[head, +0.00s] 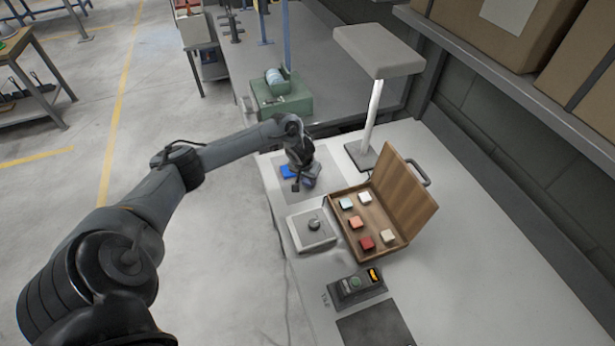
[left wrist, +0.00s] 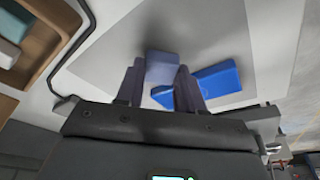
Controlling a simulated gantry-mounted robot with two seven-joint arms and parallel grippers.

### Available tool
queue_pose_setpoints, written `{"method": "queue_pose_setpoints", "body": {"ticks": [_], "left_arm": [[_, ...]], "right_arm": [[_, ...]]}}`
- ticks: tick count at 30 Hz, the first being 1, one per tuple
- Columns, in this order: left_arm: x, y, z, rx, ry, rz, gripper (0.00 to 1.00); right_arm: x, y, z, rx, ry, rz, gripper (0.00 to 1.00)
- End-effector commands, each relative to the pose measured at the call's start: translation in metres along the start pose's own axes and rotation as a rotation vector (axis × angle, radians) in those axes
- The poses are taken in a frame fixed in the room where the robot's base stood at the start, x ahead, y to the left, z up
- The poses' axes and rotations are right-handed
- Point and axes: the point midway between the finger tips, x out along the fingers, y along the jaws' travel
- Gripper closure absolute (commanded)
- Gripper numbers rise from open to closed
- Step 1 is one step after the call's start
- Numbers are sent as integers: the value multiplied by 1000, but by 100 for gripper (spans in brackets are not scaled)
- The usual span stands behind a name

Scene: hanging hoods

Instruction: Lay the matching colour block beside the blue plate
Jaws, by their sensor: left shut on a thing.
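The blue plate (head: 287,172) lies on a grey mat (head: 322,187) at the far end of the white table; it also shows in the left wrist view (left wrist: 220,80). My left gripper (head: 303,184) is over the mat, just beside the plate. In the left wrist view it is shut on a pale blue block (left wrist: 162,67), which sits between its two fingers. The block is close beside the plate in that view; I cannot tell whether it touches the mat. My right gripper is not in view.
An open wooden case (head: 347,229) with several coloured blocks stands right of the mat. A grey device with a knob (head: 314,226) sits in front of the mat. A lamp (head: 378,50) stands behind.

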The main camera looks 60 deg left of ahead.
Motion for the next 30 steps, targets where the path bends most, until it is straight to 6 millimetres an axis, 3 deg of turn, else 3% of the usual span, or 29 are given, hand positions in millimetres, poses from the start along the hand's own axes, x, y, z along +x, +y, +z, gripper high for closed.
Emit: {"method": "queue_pose_setpoints", "body": {"ticks": [27, 28, 30], "left_arm": [[12, 0, 3, -1, -1, 0, 93], [12, 0, 3, -1, 0, 0, 61], [11, 0, 3, -1, 0, 0, 50]], "right_arm": [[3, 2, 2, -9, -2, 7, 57], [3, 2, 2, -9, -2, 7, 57], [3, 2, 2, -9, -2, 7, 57]]}}
